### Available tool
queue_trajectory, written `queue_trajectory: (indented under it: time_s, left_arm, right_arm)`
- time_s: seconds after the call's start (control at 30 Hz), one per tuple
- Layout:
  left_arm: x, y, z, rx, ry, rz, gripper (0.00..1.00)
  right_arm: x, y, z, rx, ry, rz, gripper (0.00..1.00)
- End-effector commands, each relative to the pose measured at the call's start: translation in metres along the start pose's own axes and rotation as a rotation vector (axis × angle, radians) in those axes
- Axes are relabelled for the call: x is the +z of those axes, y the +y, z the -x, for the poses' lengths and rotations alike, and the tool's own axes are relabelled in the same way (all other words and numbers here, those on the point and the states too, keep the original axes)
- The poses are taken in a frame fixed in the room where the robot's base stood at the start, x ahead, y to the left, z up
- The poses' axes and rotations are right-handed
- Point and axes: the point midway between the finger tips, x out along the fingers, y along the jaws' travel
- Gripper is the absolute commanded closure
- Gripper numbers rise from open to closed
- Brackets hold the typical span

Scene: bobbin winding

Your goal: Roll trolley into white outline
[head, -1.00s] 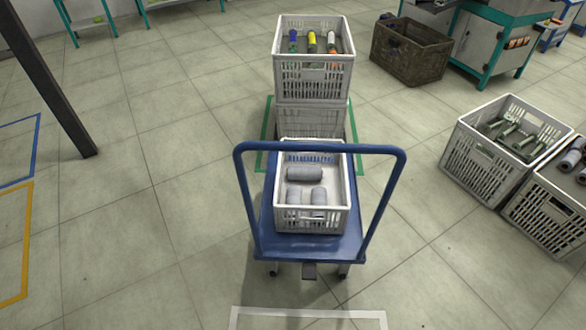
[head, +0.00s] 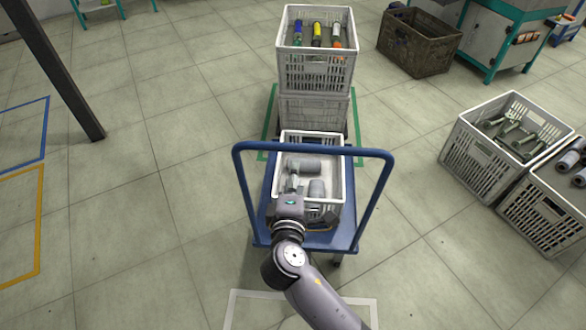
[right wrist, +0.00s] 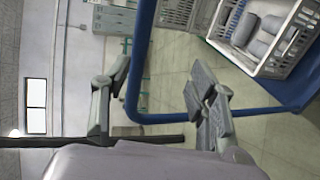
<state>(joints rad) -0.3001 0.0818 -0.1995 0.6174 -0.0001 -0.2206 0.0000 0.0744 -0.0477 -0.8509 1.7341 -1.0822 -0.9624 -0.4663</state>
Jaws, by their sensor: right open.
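The blue trolley (head: 347,240) stands in the middle of the head view, with its tall hooped handle (head: 370,208) on the near side. It carries a white crate (head: 333,210) holding grey bobbins (head: 316,188). The white outline (head: 250,294) lies on the floor nearer me, partly hidden by my right arm. My right gripper (head: 292,178) is in front of the crate, at the handle's opening. In the right wrist view, my right gripper (right wrist: 160,92) is open, and the blue handle (right wrist: 139,75) shows between and behind its fingers. I cannot tell whether they touch. My left gripper is not in view.
Stacked white crates (head: 318,72) stand behind the trolley over a green floor outline (head: 268,112). Crates of parts (head: 478,160) stand on the right, and a brown crate (head: 415,45) behind. A dark post (head: 60,75) is on the left. Floor left of the trolley is clear.

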Motion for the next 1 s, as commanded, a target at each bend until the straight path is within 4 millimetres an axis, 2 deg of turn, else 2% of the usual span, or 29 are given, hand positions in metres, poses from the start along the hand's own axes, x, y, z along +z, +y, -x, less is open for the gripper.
queue_trajectory:
  time_s: [0.03,0.17,0.37,1.0]
  left_arm:
    - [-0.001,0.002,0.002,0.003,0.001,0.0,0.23]
    - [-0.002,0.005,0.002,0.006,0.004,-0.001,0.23]
    - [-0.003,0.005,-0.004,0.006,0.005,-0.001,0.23]
    - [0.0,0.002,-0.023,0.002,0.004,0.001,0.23]
  right_arm:
    - [-0.001,0.013,0.004,0.023,-0.003,0.004,0.47]
    - [-0.003,0.025,0.006,0.048,-0.007,0.012,0.47]
    - [-0.002,0.025,-0.006,0.05,-0.009,0.012,0.47]
    - [-0.002,0.027,-0.068,0.047,-0.008,0.01,0.47]
